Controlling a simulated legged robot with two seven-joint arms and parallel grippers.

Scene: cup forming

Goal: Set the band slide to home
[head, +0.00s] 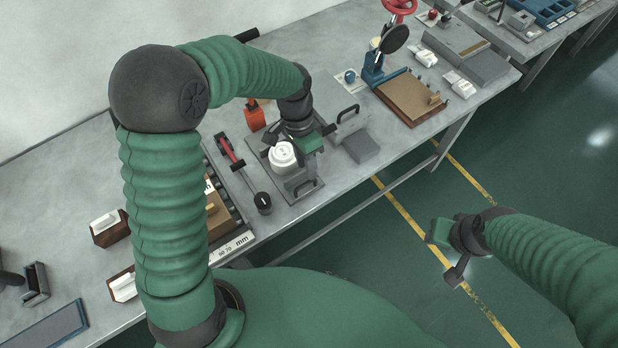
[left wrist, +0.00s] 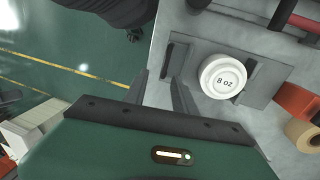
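A white round cup form marked "8 oz" (left wrist: 222,78) sits on a grey metal fixture (head: 308,191) near the table's front edge. The form also shows in the head view (head: 283,156). A handle (head: 304,183) stands at the fixture's front end, and it appears as a dark bar (left wrist: 175,57) in the left wrist view. Which part is the band slide I cannot tell. My left gripper (head: 299,133) is above the fixture beside the form; its fingers (left wrist: 162,90) are apart and empty. My right gripper (head: 450,252) hangs over the floor, its opening unclear.
A grey block (head: 360,146) lies right of the fixture. A red-handled tool (head: 229,152) and an orange item (head: 254,116) lie to its left. A press with a brown board (head: 410,97) stands further right. Floor in front is clear.

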